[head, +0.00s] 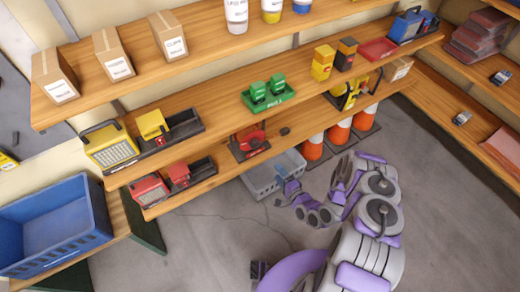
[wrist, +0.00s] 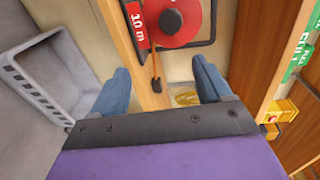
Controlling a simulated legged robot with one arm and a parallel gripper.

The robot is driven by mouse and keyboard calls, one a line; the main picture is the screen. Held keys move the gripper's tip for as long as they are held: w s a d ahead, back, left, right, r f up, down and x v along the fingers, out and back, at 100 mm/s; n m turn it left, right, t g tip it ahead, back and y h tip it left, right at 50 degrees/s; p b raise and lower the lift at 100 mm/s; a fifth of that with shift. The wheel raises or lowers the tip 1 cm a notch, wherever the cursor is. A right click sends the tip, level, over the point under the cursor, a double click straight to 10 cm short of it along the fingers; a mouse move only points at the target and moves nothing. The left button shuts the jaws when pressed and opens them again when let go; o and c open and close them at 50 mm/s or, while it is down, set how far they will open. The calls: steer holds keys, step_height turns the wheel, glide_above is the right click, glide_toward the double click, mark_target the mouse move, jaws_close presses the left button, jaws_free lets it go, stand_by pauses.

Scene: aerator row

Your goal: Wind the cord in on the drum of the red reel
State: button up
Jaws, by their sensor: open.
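The red reel (head: 250,142) stands in a dark frame on the middle shelf in the head view. In the wrist view the red reel (wrist: 174,20) is at the top, with a "10 m" label on its left. A thin brown handle-like piece (wrist: 156,72) with a dark end hangs below its hub. My gripper (head: 280,187) is below the shelf edge in the head view. In the wrist view my gripper (wrist: 161,68) has its blue fingers wide apart, one each side of the shelf edge, with nothing held. A thin cord-like line (head: 213,215) lies on the floor.
A grey crate (head: 262,183) is under the shelf beside my gripper. Orange-white cones (head: 339,133) stand to its right. Green containers (head: 267,95) sit on the shelf above. A blue crate (head: 55,228) is at left. The floor in front is mostly clear.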

steer(key=r+n, duration=0.1)
steer(key=n, duration=0.4)
steer(key=n+g+h+p, duration=0.2)
steer(key=n, duration=1.3)
glide_toward(256, 147)
steer(key=b+x, duration=0.4)
steer(key=x, duration=0.5)
steer(key=shift+w+a+r, duration=0.1)
steer(key=shift+w, duration=0.15)
steer(key=shift+c, duration=0.2)
steer(key=c, duration=1)
steer(key=p, duration=0.1)
steer(key=n+p, duration=0.1)
steer(key=shift+s+a+r+h+p, duration=0.1)
steer(key=shift+r+h+p, duration=0.2)
steer(key=shift+h, duration=0.1)
steer(key=shift+f+n+t+h+p, duration=0.3)
steer(key=shift+n+t+p, duration=0.1)
steer(key=shift+t+p, duration=0.15)
